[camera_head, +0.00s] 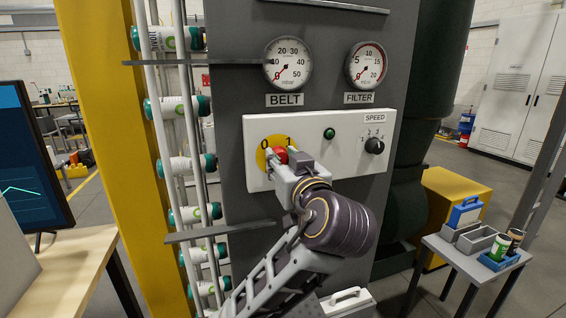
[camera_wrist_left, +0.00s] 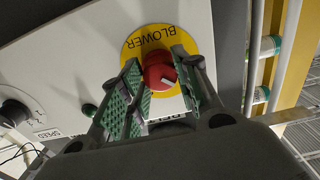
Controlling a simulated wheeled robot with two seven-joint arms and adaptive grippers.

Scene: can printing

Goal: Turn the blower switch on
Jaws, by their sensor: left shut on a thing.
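The blower switch (camera_head: 281,154) is a red knob on a round yellow plate marked 0 and 1, on the white control panel (camera_head: 330,183). My left gripper (camera_head: 279,158) reaches it from below right and partly covers it and the plate. In the left wrist view the red knob (camera_wrist_left: 159,75) sits between the two green-padded fingers of my left gripper (camera_wrist_left: 163,84), which are shut on it. The word BLOWER shows upside down on the yellow plate there. A pale mark shows on the knob's face. My right gripper is not in view.
A green lamp (camera_head: 329,133) and a black SPEED dial (camera_head: 374,146) are on the same panel. BELT (camera_head: 287,63) and FILTER (camera_head: 366,66) gauges are above. Rods with several cans (camera_head: 181,106) stand left of the panel. A small table (camera_head: 475,262) with bins is at right.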

